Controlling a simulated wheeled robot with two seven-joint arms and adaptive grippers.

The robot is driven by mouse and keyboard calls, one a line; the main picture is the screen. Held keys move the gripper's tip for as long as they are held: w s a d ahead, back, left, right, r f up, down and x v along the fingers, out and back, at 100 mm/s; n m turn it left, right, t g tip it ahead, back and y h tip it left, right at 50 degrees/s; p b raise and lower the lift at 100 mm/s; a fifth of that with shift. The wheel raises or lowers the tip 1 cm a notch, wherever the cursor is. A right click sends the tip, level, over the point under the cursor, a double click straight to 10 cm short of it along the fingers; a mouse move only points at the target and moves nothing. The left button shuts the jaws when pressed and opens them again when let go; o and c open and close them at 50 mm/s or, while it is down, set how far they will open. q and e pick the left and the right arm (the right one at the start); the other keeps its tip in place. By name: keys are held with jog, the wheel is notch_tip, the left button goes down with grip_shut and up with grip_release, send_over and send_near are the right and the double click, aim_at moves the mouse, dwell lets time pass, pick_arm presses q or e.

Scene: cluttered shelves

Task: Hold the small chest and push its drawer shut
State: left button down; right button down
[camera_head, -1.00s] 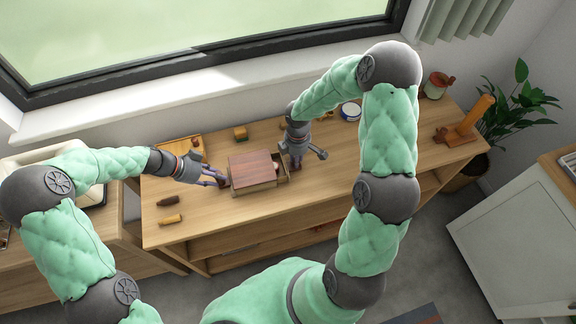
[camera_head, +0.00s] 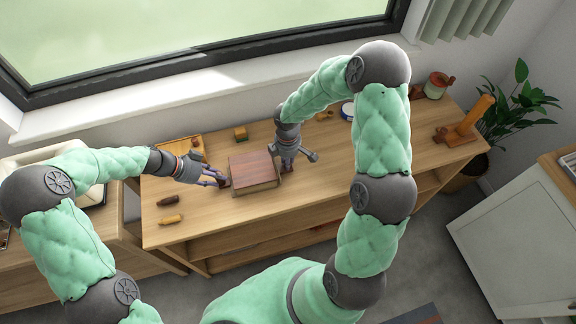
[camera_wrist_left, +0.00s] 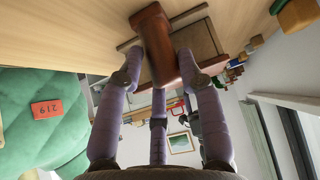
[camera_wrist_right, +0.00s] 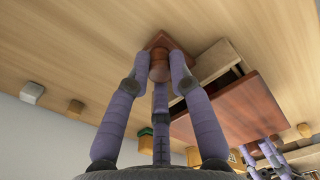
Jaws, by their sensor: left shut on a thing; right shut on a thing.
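The small chest (camera_head: 253,168) has a red-brown top and stands on the wooden bench, in the middle of the head view. My left gripper (camera_head: 222,182) is shut on a red-brown handle (camera_wrist_left: 155,45) at the chest's left side. My right gripper (camera_head: 287,166) is at the chest's right side. In the right wrist view its fingers are shut on a round brown knob (camera_wrist_right: 159,68) on the drawer front. A pale drawer wall (camera_wrist_right: 209,62) and a dark gap still show there, so the drawer stands partly out. My right gripper hides its front in the head view.
A dark brown piece (camera_head: 167,201) and a yellow one (camera_head: 171,219) lie at the left. A small yellow block (camera_head: 240,133) stands behind the chest. An orange upright object (camera_head: 470,118) stands far right.

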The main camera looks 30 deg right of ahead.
jog(key=shift+w+a, duration=0.15)
jog(key=shift+a, duration=0.25)
dwell(0.5)
jog(key=c, duration=1)
grip_release()
jog(key=shift+c, duration=0.2)
jog(key=shift+r, duration=0.1)
notch_tip(320, 180, up, 12)
